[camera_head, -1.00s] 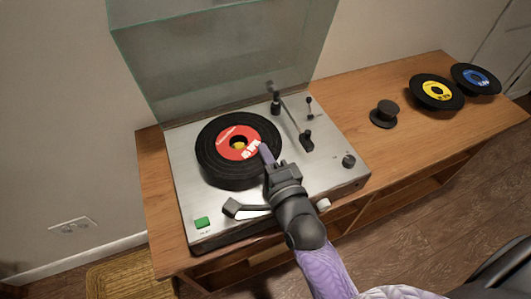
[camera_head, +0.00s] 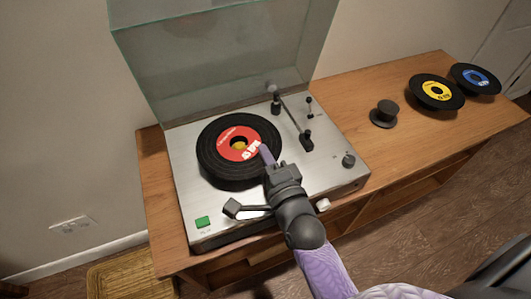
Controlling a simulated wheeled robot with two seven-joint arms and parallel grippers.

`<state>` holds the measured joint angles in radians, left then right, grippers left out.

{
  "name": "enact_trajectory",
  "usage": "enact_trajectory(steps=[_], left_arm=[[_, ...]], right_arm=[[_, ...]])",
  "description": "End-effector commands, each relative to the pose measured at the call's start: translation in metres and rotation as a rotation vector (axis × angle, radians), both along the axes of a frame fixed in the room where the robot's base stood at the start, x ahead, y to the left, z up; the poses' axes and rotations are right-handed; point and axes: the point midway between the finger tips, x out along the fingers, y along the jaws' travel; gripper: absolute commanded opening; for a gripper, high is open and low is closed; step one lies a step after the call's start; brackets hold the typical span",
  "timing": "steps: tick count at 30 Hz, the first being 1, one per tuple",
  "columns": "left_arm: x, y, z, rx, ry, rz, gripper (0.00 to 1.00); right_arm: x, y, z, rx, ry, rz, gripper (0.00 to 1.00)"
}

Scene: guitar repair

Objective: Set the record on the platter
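A black record with a red label (camera_head: 237,132) lies over the platter of the silver turntable (camera_head: 195,201). It looks flat and centred, with a yellowish middle. The platter under it is mostly hidden, and I cannot tell whether the record is fully seated. My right gripper (camera_head: 271,160) is at the record's lower right edge, its purple fingertip reaching over the edge by the label. Its other finger is not clearly seen, so I cannot tell whether it grips the record. My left gripper is not in view.
The clear lid (camera_head: 225,60) stands open behind. The tonearm (camera_head: 296,122) rests right of the record. A black knob-shaped piece (camera_head: 384,114), a yellow-label record (camera_head: 436,92) and a blue-label record (camera_head: 475,79) are on the wooden cabinet (camera_head: 420,135) at right.

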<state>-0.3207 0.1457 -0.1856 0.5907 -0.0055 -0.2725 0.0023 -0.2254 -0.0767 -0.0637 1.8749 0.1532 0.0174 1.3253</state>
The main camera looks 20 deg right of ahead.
Motion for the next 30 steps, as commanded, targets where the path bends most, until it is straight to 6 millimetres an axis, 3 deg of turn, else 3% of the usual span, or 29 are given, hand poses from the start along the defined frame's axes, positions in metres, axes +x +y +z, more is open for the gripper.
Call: enact_trajectory(steps=[18,20,21,25,30], left_arm=[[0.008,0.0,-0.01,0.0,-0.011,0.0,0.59],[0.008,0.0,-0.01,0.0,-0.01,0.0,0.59],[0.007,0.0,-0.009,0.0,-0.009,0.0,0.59],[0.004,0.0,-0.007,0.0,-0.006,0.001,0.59],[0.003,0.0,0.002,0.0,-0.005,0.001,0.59]], right_arm=[[0.0,0.0,-0.014,0.0,0.002,0.0,0.0],[0.0,0.0,-0.013,0.0,0.003,0.001,0.17],[0.0,0.0,-0.014,0.0,0.004,0.001,0.19],[-0.004,0.0,-0.014,-0.001,0.009,0.001,0.19],[-0.023,-0.001,-0.015,-0.003,0.014,0.002,0.19]])
